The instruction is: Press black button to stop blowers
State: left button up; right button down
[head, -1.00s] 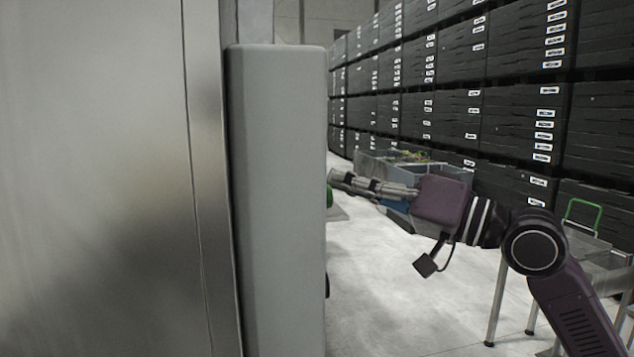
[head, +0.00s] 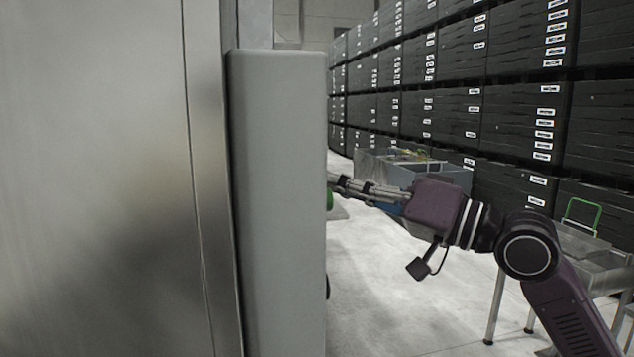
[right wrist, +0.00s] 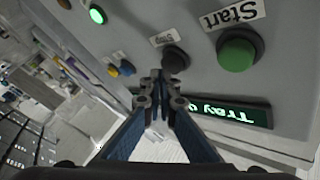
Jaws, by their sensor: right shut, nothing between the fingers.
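The black button (right wrist: 175,60) is on the grey control panel in the right wrist view, below a small label that looks like "Stop". My right gripper (right wrist: 157,78) is shut and empty. Its fingertips are just beside the black button, overlapping its edge in the picture; I cannot tell whether they touch. In the head view my right gripper (head: 335,180) reaches behind the edge of the grey panel box (head: 278,200), which hides the panel face and the black button. My left gripper is in neither view.
A large green button (right wrist: 237,52) labelled "Start" sits right of the black one. A lit display (right wrist: 235,113) lies below. Black crates (head: 520,110) line the right.

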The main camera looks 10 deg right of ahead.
jog(key=shift+a+p, duration=0.4)
jog(key=shift+a, duration=0.1)
dwell(0.8)
jog(key=shift+d, duration=0.9)
jog(key=d+b, duration=0.2)
jog(key=d, duration=0.3)
jog(key=shift+w, duration=0.1)
dwell(0.6)
